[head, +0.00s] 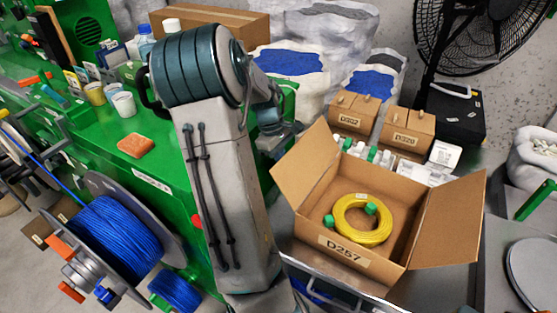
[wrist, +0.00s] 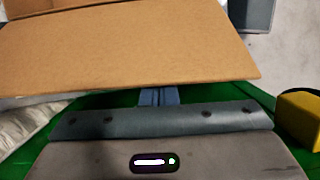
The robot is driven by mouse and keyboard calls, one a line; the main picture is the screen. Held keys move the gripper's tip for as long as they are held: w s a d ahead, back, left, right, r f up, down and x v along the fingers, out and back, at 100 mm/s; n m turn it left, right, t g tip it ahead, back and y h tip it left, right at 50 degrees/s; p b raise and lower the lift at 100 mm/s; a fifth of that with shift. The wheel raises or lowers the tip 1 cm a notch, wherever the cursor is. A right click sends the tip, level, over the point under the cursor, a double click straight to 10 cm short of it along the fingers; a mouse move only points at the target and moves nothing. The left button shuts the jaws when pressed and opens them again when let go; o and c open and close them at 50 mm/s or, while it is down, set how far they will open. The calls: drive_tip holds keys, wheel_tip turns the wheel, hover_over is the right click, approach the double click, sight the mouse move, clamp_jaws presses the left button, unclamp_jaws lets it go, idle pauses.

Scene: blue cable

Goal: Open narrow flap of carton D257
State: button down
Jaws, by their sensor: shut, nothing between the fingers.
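Carton D257 (head: 345,249) is a brown box on the grey surface at the right of the head view. Its top is open, with the left flap (head: 303,168) and the right flap (head: 452,220) both spread outward. A yellow cable coil (head: 363,220) with green ends lies inside. My gripper (wrist: 158,96) is shut and empty. In the wrist view a broad cardboard panel (wrist: 130,48) stands just beyond the fingertips; I cannot tell whether they touch it. In the head view my arm mostly hides the gripper, left of the left flap.
Two small closed cartons (head: 407,133) and several white bottles stand behind carton D257. A green bench (head: 150,175) is on the left, with a blue cable reel (head: 115,235) before it. A black fan (head: 465,35) stands at the back right.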

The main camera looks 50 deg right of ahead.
sight(290, 162)
drive_tip(key=shift+s+d+r+t+b, duration=0.15)
drive_tip(key=shift+s+r+t+b, duration=0.55)
drive_tip(key=shift+s+r, duration=0.5)
drive_tip(key=shift+f, duration=0.1)
drive_tip(key=shift+r+p, duration=0.75)
drive_tip(key=shift+r, duration=0.05)
drive_tip(key=w+f+b, duration=0.1)
drive_tip(key=w+f, duration=0.1)
drive_tip(key=w, duration=0.2)
wheel_tip(290, 162, up, 10)
drive_tip(key=shift+a+r, duration=0.2)
